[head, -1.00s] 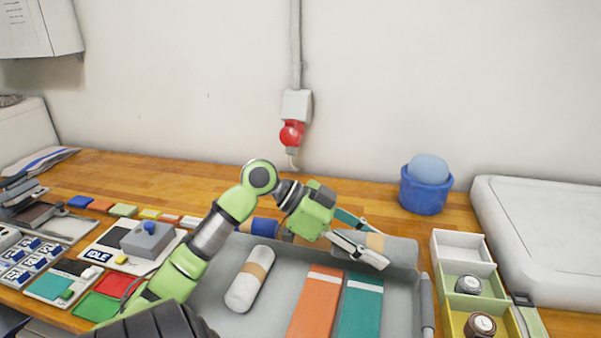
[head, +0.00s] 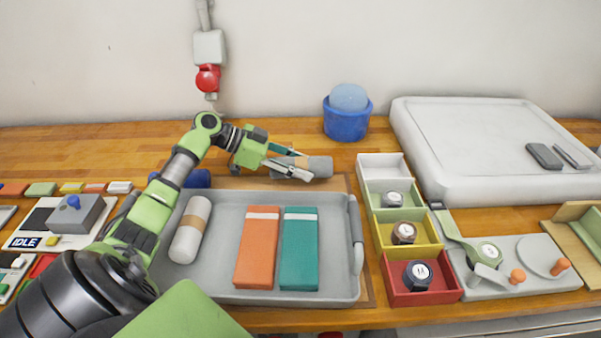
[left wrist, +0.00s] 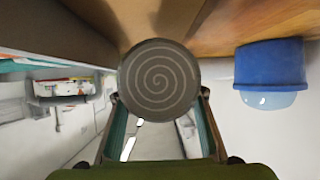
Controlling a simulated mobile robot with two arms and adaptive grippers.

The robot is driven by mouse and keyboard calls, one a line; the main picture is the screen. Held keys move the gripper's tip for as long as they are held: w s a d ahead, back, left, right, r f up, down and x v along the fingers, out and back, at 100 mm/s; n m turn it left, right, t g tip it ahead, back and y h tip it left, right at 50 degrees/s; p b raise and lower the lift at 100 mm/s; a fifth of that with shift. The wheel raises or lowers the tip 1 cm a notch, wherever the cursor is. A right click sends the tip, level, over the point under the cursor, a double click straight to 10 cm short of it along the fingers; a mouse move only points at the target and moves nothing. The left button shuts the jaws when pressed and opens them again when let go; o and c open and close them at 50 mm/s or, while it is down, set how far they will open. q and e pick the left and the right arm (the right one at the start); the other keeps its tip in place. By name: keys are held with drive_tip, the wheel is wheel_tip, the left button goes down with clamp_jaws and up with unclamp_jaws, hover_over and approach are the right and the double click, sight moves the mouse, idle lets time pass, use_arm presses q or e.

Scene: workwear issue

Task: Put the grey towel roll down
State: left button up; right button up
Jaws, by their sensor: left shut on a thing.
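The grey towel roll (head: 319,167), with a tan band, is between the fingers of my left gripper (head: 290,166) in the head view. The gripper is shut on it. The roll lies crosswise just behind the back rim of the grey tray (head: 345,283); I cannot tell whether it touches the surface beneath. In the left wrist view its spiral end (left wrist: 158,80) faces the camera between the two fingers. My right gripper is not in view.
The tray holds a white roll (head: 190,230), an orange folded piece (head: 257,250) and a teal one (head: 299,252). A dark blue roll (head: 197,179) lies behind the tray. A blue tub (head: 346,122) stands further back. Coloured bins (head: 377,170) stand right of the tray.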

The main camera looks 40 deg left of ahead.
sight(301, 185)
use_arm(q)
drive_tip(key=shift+w+a+f, duration=0.15)
drive_tip(key=shift+w+f, duration=0.15)
drive_tip(key=shift+f, duration=0.05)
wheel_tip(301, 185, down, 3)
drive_tip(key=shift+r+p, duration=0.1)
drive_tip(key=shift+p, duration=0.75)
drive_tip(key=shift+f, duration=0.35)
drive_tip(key=o, duration=0.8)
drive_tip(key=shift+f+b, duration=0.1)
drive_tip(key=shift+b, duration=0.2)
drive_tip(key=shift+c, duration=0.2)
drive_tip(key=o, duration=0.4)
